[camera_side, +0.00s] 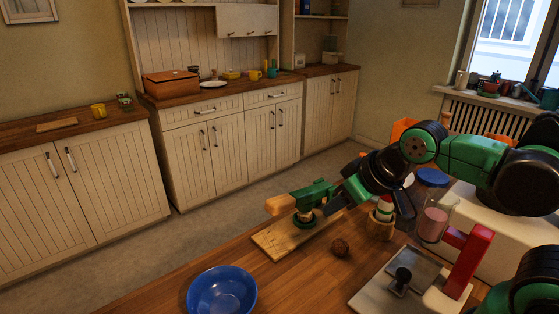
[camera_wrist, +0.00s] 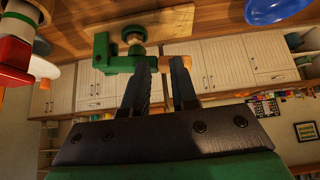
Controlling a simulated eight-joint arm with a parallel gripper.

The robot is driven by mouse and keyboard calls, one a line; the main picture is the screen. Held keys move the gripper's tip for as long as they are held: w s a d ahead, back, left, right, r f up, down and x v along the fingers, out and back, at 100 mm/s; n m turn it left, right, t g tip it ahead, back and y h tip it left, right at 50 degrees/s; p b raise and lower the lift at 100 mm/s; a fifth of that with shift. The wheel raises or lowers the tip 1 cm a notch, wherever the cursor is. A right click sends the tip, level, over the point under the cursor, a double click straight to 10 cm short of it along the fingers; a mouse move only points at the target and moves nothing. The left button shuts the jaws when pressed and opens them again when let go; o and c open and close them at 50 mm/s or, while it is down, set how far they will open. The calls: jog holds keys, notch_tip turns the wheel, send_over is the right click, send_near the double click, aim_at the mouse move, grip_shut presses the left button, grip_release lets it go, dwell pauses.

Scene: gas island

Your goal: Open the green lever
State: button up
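The green lever (camera_side: 314,192) with a light wooden handle (camera_side: 279,205) is mounted on a wooden board (camera_side: 277,243) on the table. In the wrist view the green lever (camera_wrist: 108,52) runs sideways across my fingertips, and its wooden handle (camera_wrist: 198,75) shows just right of the right finger. My gripper (camera_side: 331,204) is close beside the lever. In the wrist view my gripper (camera_wrist: 162,62) has its two fingers apart, with a clear gap between them. I cannot tell whether a finger touches the lever. The fingers hide part of it.
A red lever (camera_side: 468,258) stands on a pale block at the right. A blue bowl (camera_side: 222,291) sits at the front left.

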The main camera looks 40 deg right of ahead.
jog(key=o, duration=0.3)
jog(key=shift+w+r+n, duration=0.25)
jog(key=shift+w+n, duration=0.05)
jog(key=shift+n, duration=0.1)
jog(key=o, duration=0.3)
jog(key=w+n+g, duration=0.1)
jog(key=w+n, duration=0.1)
jog(key=w+r+n+g, duration=0.1)
jog(key=w+n, duration=0.1)
jog(key=n, duration=0.1)
jog(key=w+a+r+n+g, duration=0.1)
jog(key=n, duration=0.2)
jog(key=shift+w+g, duration=0.3)
jog(key=shift+w, duration=0.1)
jog(key=shift+o, duration=0.2)
jog(key=n+g, duration=0.3)
jog(key=n, duration=0.5)
send_over(279, 201)
notch_tip(279, 201, down, 2)
jog(key=shift+s+d+f, duration=0.1)
jog(key=shift+s+d, duration=0.05)
jog(key=shift+w+f+n, duration=0.35)
jog(key=shift+n, duration=0.15)
jog(key=shift+f, duration=2.75)
grip_shut()
jog(key=shift+s, duration=0.1)
